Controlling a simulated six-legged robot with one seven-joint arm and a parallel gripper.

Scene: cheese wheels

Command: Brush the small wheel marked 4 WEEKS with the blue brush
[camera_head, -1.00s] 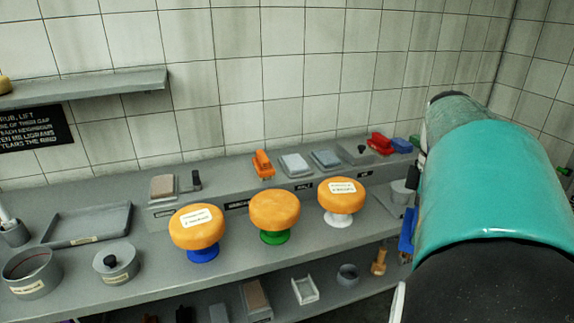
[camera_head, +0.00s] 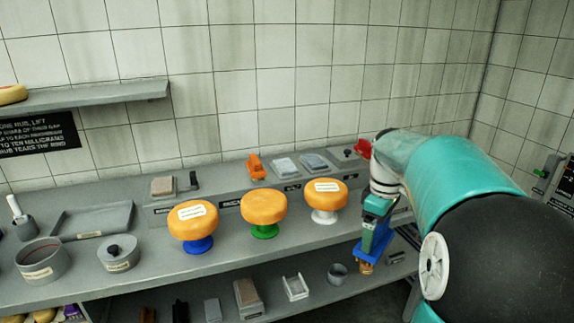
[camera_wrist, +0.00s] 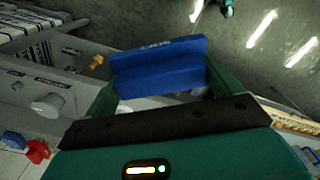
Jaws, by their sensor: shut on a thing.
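My gripper (camera_head: 376,222) is shut on the blue brush (camera_head: 372,244) and holds it in the air in front of the bench's right end. In the wrist view the brush (camera_wrist: 160,68) lies across between the green fingers; its bristles cannot be made out. Three orange wheels stand on the bench, left of my gripper: one on a blue stand (camera_head: 193,221), one on a green stand (camera_head: 263,206) and one on a white stand (camera_head: 326,193). The left and right wheels have white labels on top, too small to read. The brush is apart from all the wheels.
A raised ledge behind the wheels bears an orange brush (camera_head: 255,167), grey blocks (camera_head: 314,161) and a red item (camera_head: 364,149). A lower shelf holds small items.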

